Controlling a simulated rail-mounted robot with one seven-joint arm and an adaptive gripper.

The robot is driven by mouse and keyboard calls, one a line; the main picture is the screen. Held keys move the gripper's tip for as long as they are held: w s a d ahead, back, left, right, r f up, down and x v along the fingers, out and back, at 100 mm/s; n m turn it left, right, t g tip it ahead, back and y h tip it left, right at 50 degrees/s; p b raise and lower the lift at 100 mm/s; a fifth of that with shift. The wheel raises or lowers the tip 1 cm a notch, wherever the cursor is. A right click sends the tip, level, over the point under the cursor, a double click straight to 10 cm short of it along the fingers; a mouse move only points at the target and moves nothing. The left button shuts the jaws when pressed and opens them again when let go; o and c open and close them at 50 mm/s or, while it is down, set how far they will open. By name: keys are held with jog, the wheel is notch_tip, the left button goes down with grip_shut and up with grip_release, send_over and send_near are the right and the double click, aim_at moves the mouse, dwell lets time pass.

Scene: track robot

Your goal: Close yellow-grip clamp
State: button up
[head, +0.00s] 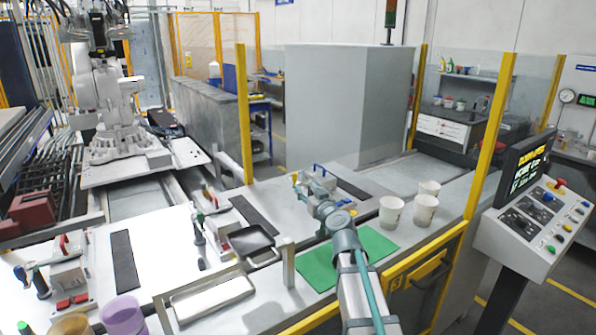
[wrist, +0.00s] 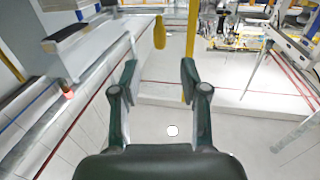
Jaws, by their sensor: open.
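The yellow grip of a clamp (wrist: 159,32) hangs upright in the wrist view, just above the gap between my fingertips in the picture. In the head view a small yellow piece (head: 295,177) shows beside the end of my arm; my wrist hides most of what lies behind it. My gripper (wrist: 158,78) is open and empty, with a finger on each side of the gap. The grip does not appear to touch either finger. In the head view my gripper (head: 305,185) is small and partly hidden, over the far part of the bench.
A blue-handled clamp (head: 319,169) stands close behind my gripper. A red-handled clamp (head: 208,194) stands farther left. White cups (head: 392,212) stand right of my arm. A green mat (head: 318,267) lies below it. A black tray (head: 251,241) and a metal tray (head: 212,299) lie left.

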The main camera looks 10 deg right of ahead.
aim_at(296, 178)
jog(key=p+x, duration=0.3)
jog(key=x, duration=0.7)
jog(key=shift+w+p, duration=0.3)
jog(key=shift+w, duration=0.05)
jog(key=shift+c, duration=0.3)
grip_shut()
